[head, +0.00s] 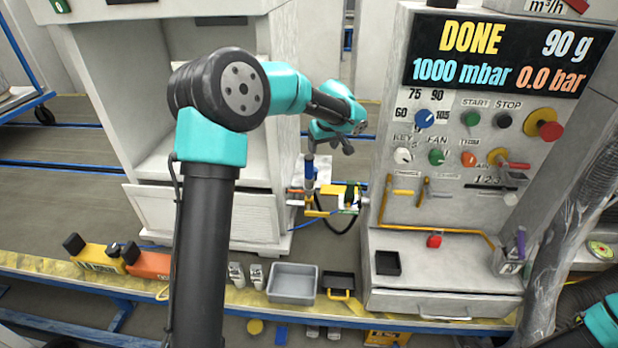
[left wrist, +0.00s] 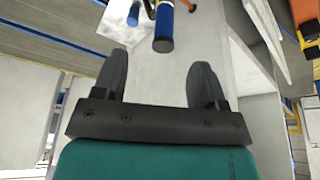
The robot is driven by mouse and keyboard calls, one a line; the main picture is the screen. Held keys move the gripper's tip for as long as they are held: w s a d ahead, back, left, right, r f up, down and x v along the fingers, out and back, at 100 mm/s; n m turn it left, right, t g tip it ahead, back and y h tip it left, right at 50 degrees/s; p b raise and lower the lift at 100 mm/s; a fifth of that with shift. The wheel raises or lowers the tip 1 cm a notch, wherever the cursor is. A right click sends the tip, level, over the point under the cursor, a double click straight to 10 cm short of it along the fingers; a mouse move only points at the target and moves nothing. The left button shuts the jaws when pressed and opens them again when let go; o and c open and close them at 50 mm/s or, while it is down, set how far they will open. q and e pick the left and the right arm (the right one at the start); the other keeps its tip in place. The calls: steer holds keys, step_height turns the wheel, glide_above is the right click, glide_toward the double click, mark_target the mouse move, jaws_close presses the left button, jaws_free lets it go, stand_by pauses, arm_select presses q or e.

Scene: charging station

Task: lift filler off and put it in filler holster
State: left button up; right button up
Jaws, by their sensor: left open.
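A blue cylinder with a dark end (left wrist: 163,30), which looks like the filler's handle, lies ahead of my left gripper (left wrist: 160,68) in the left wrist view. The gripper is open, with nothing between its fingers, and the cylinder is beyond the fingertips. In the head view a small blue upright part (head: 309,172) shows just below my left gripper (head: 330,148). It seems to be the same piece, apart from the fingers. I cannot tell which part is the filler holster. My right gripper is out of view.
A yellow-framed fixture (head: 330,201) with hoses sits between the white cabinet (head: 205,222) and the control panel (head: 455,150). The panel's display reads DONE and 90 g. A grey tray (head: 293,284) and a black tray (head: 341,283) stand on the front ledge.

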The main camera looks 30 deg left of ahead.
mark_target(310, 160)
arm_select(q)
steer(key=shift+n+y, duration=0.5)
steer(key=shift+n, duration=0.1)
steer(key=r, duration=0.1)
steer(key=a+r, duration=0.1)
steer(key=r, duration=0.1)
steer(key=shift+w+a+r, duration=0.15)
steer(key=shift+a+r, duration=0.1)
steer(key=shift+r, duration=0.15)
steer(key=shift+f, duration=0.15)
steer(key=x, duration=1.1)
steer(key=shift+w+a+f, duration=0.1)
steer(key=shift+w+f, duration=0.05)
steer(key=shift+f, duration=0.35)
steer(key=shift+f, duration=0.1)
steer(key=shift+x, duration=2.55)
steer(key=shift+w+a, duration=0.1)
steer(key=shift+c, duration=0.4)
